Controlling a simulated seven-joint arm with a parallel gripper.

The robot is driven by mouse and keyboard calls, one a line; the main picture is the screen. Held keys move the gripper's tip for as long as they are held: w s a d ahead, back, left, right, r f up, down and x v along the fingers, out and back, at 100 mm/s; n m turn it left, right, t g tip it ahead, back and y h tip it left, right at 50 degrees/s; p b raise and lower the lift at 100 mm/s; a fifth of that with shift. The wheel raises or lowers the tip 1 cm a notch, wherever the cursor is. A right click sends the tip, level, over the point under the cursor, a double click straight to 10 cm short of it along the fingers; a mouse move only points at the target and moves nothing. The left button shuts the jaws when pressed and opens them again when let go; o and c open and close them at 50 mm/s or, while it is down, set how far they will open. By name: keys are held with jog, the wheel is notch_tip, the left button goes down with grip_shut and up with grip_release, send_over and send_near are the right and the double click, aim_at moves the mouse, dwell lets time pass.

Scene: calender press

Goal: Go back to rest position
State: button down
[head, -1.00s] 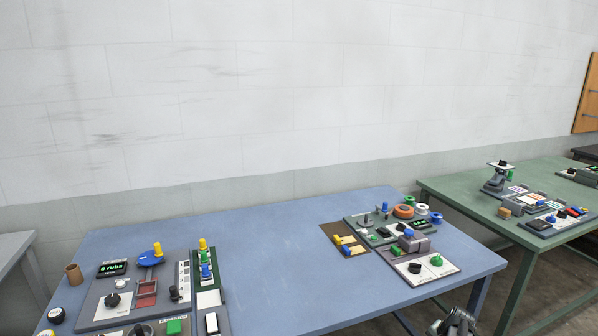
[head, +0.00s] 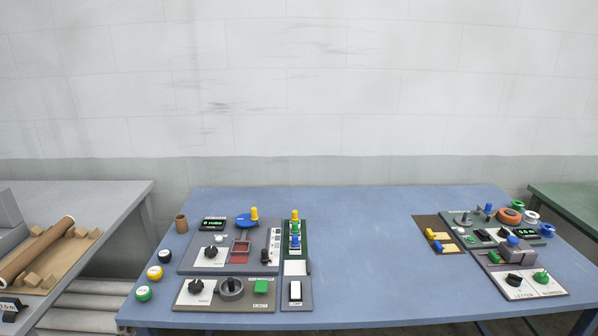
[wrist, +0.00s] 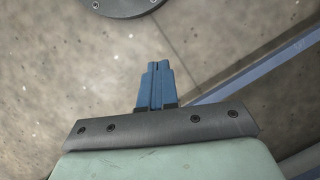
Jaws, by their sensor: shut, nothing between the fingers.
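My gripper (wrist: 158,68) shows in the wrist view with its two blue fingers together and nothing between them. It points down over a bare, speckled floor (wrist: 60,60). It touches nothing that I can see. In the head view my gripper is out of the picture. The blue table (head: 360,235) stands in front of me in the head view. How far my gripper is from it cannot be told.
A grey panel with knobs and a display (head: 255,240) sits on the table's left half. More device boards (head: 515,280) sit at its right end. The table's middle is clear. A grey table (head: 110,195) with a brown roll (head: 35,250) stands left, a green table (head: 570,205) right.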

jog(key=s+a+n+g+h, duration=0.1)
jog(key=s+a+n, duration=0.1)
jog(key=s+a, duration=0.2)
jog(key=s+a+f+n+g+h, duration=0.1)
jog(key=s+a+n+g, duration=0.1)
jog(key=s, duration=0.8)
jog(key=shift+s+a+f+n, duration=0.3)
jog(key=shift+a+n, duration=0.2)
jog(key=shift+a, duration=0.75)
